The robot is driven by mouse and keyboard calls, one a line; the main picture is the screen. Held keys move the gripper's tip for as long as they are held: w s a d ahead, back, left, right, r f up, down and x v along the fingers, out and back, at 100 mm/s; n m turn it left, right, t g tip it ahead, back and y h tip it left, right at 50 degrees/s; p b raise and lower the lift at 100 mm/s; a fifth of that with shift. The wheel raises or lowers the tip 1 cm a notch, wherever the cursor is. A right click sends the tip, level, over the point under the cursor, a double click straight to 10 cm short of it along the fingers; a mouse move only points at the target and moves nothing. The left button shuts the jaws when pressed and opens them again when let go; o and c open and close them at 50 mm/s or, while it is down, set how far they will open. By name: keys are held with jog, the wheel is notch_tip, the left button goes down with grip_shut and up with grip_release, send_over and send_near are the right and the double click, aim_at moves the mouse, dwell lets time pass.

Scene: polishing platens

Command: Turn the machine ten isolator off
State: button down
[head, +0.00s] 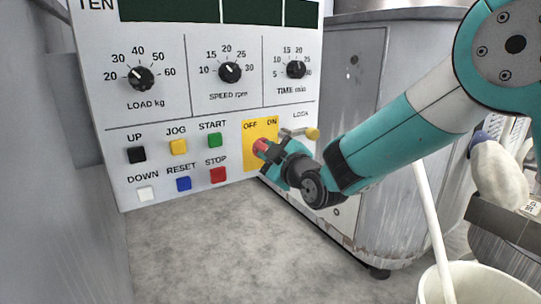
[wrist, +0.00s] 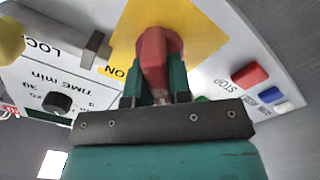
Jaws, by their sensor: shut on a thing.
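The machine ten isolator is a red handle (head: 261,146) on a yellow plate (head: 249,130) marked OFF at upper left and ON at upper right. It also shows in the wrist view as a red handle (wrist: 153,52) on the yellow plate (wrist: 204,32). My gripper (head: 270,154) is at the handle, and in the wrist view its fingers (wrist: 154,88) are shut on either side of it. The fingers hide part of the handle, and I cannot tell which mark it points to. OFF is hidden in the wrist view.
A LOCK lever with a yellow knob (head: 312,133) sticks out just right of the plate. A red STOP button (head: 217,175) and several other buttons sit to the left, with dials above. A white bucket (head: 480,286) stands at lower right.

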dwell(0.3)
jog(key=c, duration=1)
grip_release()
jog(key=shift+c, duration=0.2)
jog(key=shift+s+d, duration=0.1)
jog(key=shift+s+d, duration=0.2)
jog(key=shift+s, duration=0.1)
jog(key=b+v, duration=0.2)
jog(key=v, duration=1.4)
jog(key=shift+s+d+b, duration=0.15)
jog(key=shift+s+b, duration=0.05)
jog(key=shift+b, duration=0.15)
